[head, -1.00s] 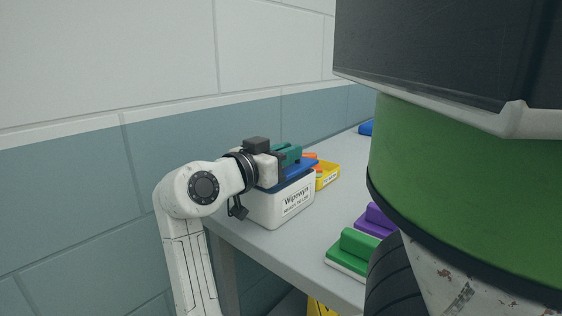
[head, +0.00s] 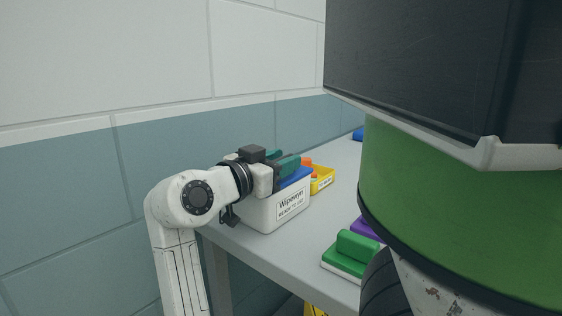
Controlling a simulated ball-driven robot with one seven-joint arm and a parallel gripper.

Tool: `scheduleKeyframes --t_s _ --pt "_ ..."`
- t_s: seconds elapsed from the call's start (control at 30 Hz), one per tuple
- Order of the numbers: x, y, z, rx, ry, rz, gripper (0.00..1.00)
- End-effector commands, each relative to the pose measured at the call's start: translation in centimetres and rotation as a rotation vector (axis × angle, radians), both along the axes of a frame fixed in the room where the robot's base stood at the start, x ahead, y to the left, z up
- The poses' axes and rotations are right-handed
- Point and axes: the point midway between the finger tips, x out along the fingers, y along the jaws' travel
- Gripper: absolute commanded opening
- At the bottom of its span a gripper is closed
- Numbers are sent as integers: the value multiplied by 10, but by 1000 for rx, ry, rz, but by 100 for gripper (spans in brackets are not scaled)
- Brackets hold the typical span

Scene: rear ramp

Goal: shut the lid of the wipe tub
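The wipe tub (head: 278,213) is a white box labelled "Wipewyn READY TO USE", at the near left end of the table in the head view. Its blue lid (head: 296,178) lies across the top, partly hidden by my gripper. I cannot tell whether the lid is fully down. My gripper (head: 287,165) is at the lid's upper left side, with dark parts and teal finger pieces just above the lid. It overlaps the lid in the picture; contact is unclear. The finger gap is hidden.
A yellow tray (head: 324,182) with orange items stands behind the tub. A tiled wall (head: 70,190) runs along the left.

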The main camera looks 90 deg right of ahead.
Motion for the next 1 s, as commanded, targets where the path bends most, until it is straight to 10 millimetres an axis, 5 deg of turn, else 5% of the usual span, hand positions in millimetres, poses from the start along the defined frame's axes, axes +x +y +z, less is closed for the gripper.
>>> scheduleKeyframes --t_s 0.37,1.0 --pt "5 7 0 0 0 -2 38" --pt "68 81 1 0 0 -1 38"
